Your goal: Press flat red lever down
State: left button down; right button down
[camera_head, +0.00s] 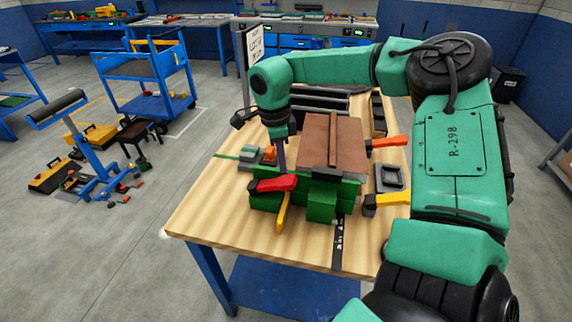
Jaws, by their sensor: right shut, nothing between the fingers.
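A flat red lever (275,184) with a dark end shows at the left front of a green fixture (321,205) on the wooden workbench (220,215). It looks close to level. The fingers are shut and empty. They look apart from the lever, but contact is hard to tell. My left gripper is not in view.
An orange-red lever (389,141) and a yellow lever (390,200) stick out at the fixture's right. Another yellow lever (283,212) hangs at its front. A grey frame (379,179) and a black strip (338,245) lie on the bench. The bench's left front is clear.

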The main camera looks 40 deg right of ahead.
aim_at(285, 180)
jog(key=shift+d+f+b, duration=0.15)
jog(key=shift+f+b, duration=0.35)
jog(key=shift+f, duration=1.05)
jog(key=shift+s, duration=0.1)
